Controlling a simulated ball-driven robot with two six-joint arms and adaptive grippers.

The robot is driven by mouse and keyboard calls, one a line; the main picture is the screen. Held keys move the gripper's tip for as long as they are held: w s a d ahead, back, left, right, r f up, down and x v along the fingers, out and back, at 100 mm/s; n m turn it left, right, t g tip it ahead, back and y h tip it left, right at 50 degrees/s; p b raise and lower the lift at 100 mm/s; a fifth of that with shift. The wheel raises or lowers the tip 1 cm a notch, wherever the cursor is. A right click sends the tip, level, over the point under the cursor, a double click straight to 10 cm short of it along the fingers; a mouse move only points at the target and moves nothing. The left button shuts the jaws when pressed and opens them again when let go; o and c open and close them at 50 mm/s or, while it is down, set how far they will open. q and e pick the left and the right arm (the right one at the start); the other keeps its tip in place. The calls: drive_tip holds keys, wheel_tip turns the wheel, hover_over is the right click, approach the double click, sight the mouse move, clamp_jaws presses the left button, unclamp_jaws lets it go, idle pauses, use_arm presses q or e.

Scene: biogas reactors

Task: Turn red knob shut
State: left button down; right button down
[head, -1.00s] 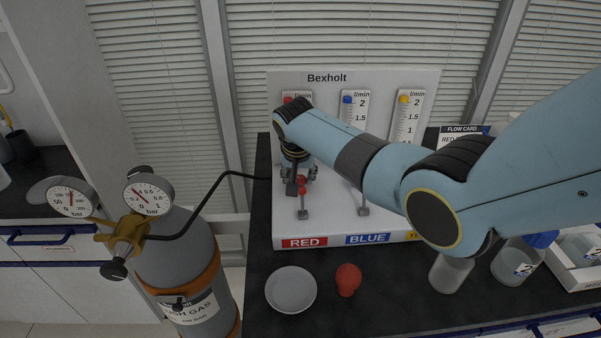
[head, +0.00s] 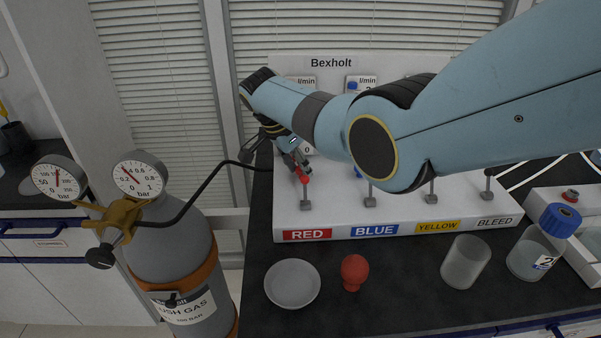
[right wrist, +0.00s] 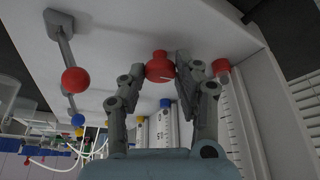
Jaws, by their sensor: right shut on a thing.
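The red knob (right wrist: 160,67) shows in the right wrist view, round with a pale mark on its face, mounted on the pale panel. My right gripper (right wrist: 161,76) is shut on it, one finger on each side. In the head view my right gripper (head: 297,160) is at the red column of the Bexholt panel (head: 407,67), and my arm and gripper hide the knob there. A separate red ball-topped lever (head: 304,179) stands just below the fingers above the RED label (head: 307,235); its ball also shows in the right wrist view (right wrist: 75,80). My left gripper is not in view.
A gas cylinder (head: 172,255) with gauges stands left, its black hose (head: 205,185) running to the panel. A white dish (head: 292,286), a red bulb (head: 354,271), a clear beaker (head: 466,262) and a blue-capped bottle (head: 530,255) stand in front. More levers stand right.

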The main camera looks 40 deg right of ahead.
drive_tip(key=shift+w+m+g+b, duration=0.15)
drive_tip(key=shift+m+g+b, duration=0.15)
drive_tip(key=shift+m+b, duration=0.45)
drive_tip(key=shift+r, duration=0.1)
drive_tip(key=c, duration=0.9)
unclamp_jaws()
drive_tip(key=shift+c, duration=0.2)
drive_tip(key=v, duration=1.2)
